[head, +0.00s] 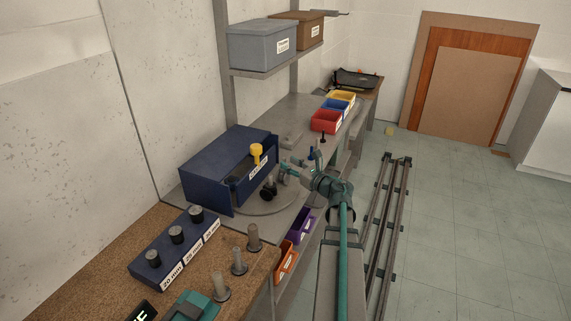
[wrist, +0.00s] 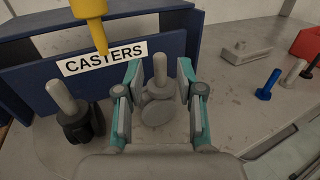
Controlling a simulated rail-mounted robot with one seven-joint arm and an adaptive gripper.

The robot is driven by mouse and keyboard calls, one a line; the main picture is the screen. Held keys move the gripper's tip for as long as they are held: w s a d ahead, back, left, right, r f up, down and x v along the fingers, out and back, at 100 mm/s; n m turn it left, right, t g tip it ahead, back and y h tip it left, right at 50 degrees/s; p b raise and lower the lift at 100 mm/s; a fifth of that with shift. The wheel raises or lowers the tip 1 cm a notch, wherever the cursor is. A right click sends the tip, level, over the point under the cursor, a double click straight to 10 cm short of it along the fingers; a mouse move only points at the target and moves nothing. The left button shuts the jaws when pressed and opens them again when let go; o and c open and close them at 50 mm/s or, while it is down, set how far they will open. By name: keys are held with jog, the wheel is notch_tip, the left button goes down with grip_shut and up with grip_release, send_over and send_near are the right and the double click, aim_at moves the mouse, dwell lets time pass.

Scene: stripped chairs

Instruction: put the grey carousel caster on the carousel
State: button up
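The grey caster (wrist: 158,108), with its stem upward, is between the two teal fingers of my gripper (wrist: 160,78) in the wrist view. The fingers look apart, with gaps beside the stem; contact lower down is hard to judge. In the head view my gripper (head: 285,169) is over the round carousel (head: 255,208), in front of the blue CASTERS box (head: 205,168). The grey caster is hard to make out there. A black caster (wrist: 77,120) stands on the carousel to the left of my gripper and also shows in the head view (head: 268,189).
A blue peg (wrist: 268,84) and a grey block (wrist: 247,52) are to the right. Purple (head: 300,226) and orange (head: 286,262) bins are at the bench's front edge.

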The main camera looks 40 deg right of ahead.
jog(key=s+b, duration=0.2)
jog(key=s, duration=0.6)
jog(key=shift+s+d, duration=0.3)
jog(key=shift+s, duration=0.1)
jog(key=shift+a, duration=0.1)
